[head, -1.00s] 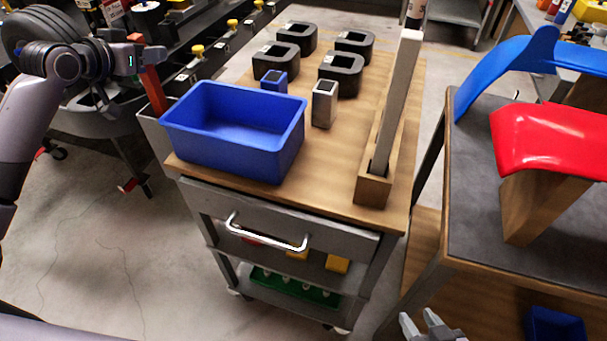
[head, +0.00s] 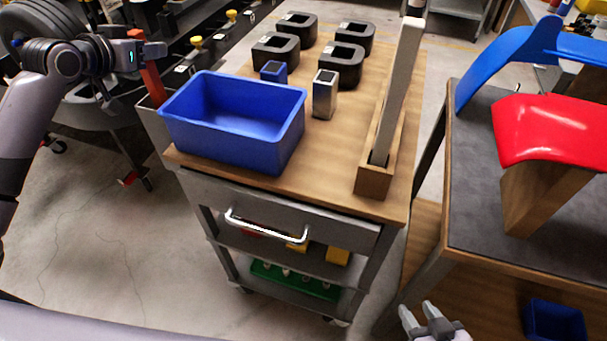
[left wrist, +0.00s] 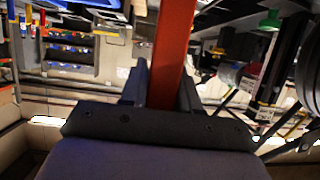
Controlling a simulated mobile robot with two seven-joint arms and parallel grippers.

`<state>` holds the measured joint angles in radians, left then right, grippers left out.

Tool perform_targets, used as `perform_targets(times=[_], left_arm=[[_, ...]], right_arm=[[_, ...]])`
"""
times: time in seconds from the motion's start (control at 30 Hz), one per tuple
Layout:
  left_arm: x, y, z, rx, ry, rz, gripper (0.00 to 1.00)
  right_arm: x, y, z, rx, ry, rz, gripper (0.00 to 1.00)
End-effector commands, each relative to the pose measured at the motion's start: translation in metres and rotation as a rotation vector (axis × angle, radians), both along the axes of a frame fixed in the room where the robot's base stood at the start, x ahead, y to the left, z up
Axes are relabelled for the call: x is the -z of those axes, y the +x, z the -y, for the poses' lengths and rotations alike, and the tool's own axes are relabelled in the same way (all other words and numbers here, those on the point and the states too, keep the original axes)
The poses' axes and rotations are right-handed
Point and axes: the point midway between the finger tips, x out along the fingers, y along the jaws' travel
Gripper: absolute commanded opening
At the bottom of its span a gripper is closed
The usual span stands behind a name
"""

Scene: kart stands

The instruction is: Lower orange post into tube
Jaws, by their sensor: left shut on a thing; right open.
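My left gripper (head: 148,50) is shut on the orange-red post (head: 149,80), just left of the blue bin and at the edge of the cart. The post is slightly tilted. Its lower end is near the cart's left side panel, and I cannot tell whether it touches anything. In the left wrist view the post (left wrist: 170,50) runs up between the two fingers. Two short square tubes stand on the cart top, a blue one (head: 274,72) and a silver one (head: 324,95), both apart from the post. My right gripper (head: 428,318) is open and empty at the bottom.
The blue bin (head: 232,140) fills the cart's front left. A table with a red seat (head: 550,130) is further right.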

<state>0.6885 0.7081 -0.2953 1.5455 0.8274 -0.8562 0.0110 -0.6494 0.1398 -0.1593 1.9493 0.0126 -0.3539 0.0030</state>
Motion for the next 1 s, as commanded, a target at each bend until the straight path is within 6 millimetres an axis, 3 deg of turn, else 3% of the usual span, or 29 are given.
perform_targets(times=[1.0], left_arm=[[0.014, 0.000, 0.000, 0.000, -0.001, 0.004, 0.00]], right_arm=[[0.006, 0.000, 0.000, 0.000, 0.000, 0.000, 0.43]])
